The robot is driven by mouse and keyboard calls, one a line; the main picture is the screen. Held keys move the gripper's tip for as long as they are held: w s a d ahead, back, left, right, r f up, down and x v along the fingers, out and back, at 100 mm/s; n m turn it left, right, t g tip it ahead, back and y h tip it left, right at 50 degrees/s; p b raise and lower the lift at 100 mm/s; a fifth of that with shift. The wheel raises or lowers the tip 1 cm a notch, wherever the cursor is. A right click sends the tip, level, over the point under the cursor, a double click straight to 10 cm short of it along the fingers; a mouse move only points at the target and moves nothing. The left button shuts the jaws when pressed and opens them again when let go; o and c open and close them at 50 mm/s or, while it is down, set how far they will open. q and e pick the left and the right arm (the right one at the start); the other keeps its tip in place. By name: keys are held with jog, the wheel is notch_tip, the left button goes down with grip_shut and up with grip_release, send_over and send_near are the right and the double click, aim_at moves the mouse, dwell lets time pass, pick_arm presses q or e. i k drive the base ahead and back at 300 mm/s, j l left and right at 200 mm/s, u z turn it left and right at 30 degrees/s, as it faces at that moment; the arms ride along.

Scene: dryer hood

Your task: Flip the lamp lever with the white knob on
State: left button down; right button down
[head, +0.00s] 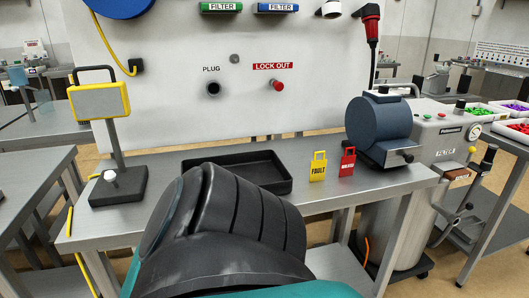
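The lamp (101,101) has a yellow-framed rectangular head with a black handle on top. It stands upright on a grey post at the left end of the grey workbench. Its dark base (120,190) carries a small lever with a white knob (109,176) on its near side. The knob is unobstructed; whether the lever is on or off I cannot tell. Neither of my grippers shows in the head view.
A black tray (276,186) lies right of the lamp. A yellow FAULT tag (318,168), a red tag (347,163) and a dark blue round machine (379,122) stand further right. A dark part of my own body hides the bench's front middle.

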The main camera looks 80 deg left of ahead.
aim_at(110, 176)
jog(key=u, duration=3.65)
